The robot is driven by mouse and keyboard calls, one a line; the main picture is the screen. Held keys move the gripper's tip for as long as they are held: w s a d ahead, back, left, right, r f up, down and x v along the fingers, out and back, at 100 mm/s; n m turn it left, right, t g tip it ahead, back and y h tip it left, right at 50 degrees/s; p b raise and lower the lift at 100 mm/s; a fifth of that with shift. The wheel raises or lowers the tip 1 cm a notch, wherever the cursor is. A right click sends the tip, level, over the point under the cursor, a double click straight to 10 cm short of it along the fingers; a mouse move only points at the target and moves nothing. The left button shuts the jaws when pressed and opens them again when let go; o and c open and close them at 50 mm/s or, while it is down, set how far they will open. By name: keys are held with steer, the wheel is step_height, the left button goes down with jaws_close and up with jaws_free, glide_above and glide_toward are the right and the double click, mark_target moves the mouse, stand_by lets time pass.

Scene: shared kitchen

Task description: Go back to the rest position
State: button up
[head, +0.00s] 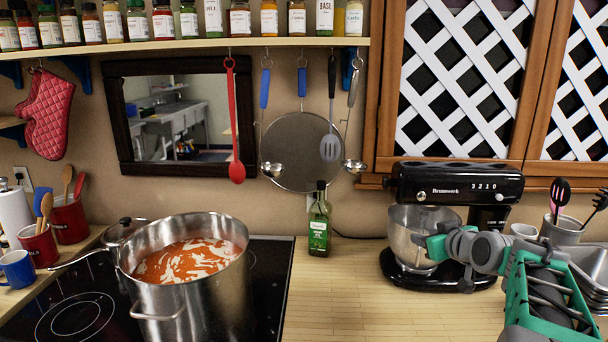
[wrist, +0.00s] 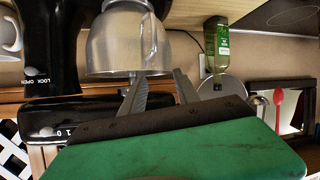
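My gripper (wrist: 157,82) shows in the wrist view with its two grey fingers apart and nothing between them. In the head view my gripper (head: 430,244) is at the right, in front of the steel bowl (head: 412,236) of the black stand mixer (head: 455,184). The bowl also shows in the wrist view (wrist: 122,42), just beyond the fingertips; I cannot tell whether they touch it. The wrist picture is upside down.
A large steel pot (head: 200,290) of orange soup stands on the black cooktop (head: 270,270). A green bottle (head: 319,222) stands by the wall. A utensil holder (head: 562,230) is at the right. The wooden counter (head: 345,295) in front of the bottle is clear.

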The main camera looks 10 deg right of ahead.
steer(key=s+a+f+g+y, duration=0.1)
steer(key=s+a+f+g, duration=0.15)
steer(key=a, duration=0.45)
steer(key=s+a+f+g, duration=0.1)
steer(key=s+a+f, duration=0.15)
steer(key=a, duration=0.45)
steer(key=s+a+f+g, duration=0.2)
steer(key=s+a+f, duration=0.1)
steer(key=s, duration=0.3)
steer(key=s+a+f+g, duration=0.2)
steer(key=s+a+f, duration=0.2)
steer(key=s, duration=0.3)
steer(key=s+a+f+m+g, duration=0.1)
steer(key=s+a+f+g, duration=0.1)
steer(key=s+a+f, duration=0.2)
steer(key=shift+s+a, duration=0.45)
steer(key=shift+s, duration=0.15)
steer(key=shift+s+a, duration=0.4)
steer(key=shift+s, duration=0.2)
steer(key=shift+w, duration=0.1)
